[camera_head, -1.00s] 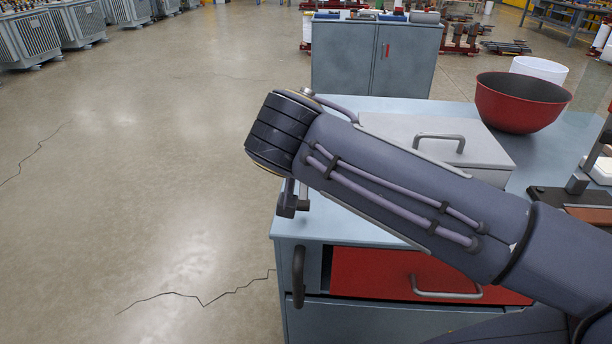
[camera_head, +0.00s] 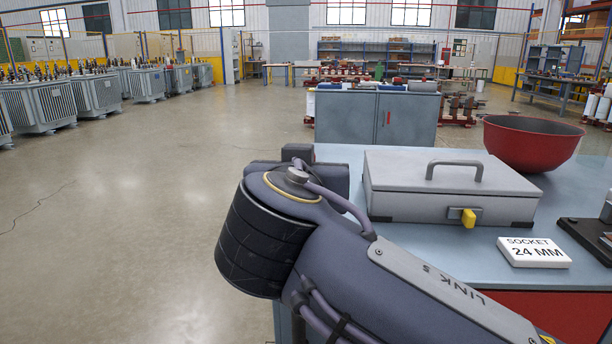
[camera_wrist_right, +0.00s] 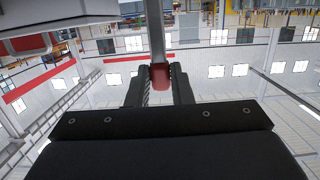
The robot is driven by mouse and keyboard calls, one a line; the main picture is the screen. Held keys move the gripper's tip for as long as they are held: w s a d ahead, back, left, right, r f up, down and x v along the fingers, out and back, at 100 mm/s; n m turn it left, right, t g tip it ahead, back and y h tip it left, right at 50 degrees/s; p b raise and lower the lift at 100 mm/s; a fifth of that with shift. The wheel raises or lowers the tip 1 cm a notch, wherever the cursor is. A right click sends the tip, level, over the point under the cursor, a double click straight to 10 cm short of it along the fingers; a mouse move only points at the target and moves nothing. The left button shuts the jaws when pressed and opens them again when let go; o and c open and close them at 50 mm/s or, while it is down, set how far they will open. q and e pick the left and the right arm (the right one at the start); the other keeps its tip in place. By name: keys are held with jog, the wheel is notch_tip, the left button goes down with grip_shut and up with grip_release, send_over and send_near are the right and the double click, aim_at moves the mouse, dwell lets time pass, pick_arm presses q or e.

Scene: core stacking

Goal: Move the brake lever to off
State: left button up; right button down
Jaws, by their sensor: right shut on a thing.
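In the right wrist view my right gripper (camera_wrist_right: 161,76) is shut on a grey rod with a red end, which I take to be the brake lever (camera_wrist_right: 156,35). The red end sits between the two dark fingers, and the rod runs up out of the picture. The lever's mount and any off marking are not visible. In the head view my arm crosses the lower middle, and no gripper or lever shows there. My left gripper is in neither view.
A blue-grey bench (camera_head: 340,152) on the right holds a grey metal case (camera_head: 390,185) with a yellow latch, a red bowl (camera_head: 530,150) and a white "SOCKET 24 MM" sign (camera_head: 533,252). A grey cabinet (camera_head: 350,118) stands behind. The floor at left is clear.

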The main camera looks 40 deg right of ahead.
jog(key=c, duration=1.3)
grip_release()
jog(key=shift+s+a, duration=0.1)
jog(key=p+v, duration=0.1)
jog(key=v, duration=0.6)
jog(key=shift+s+a+r+p, duration=0.1)
jog(key=shift+s+a+p, duration=0.1)
jog(key=shift+a+p, duration=0.15)
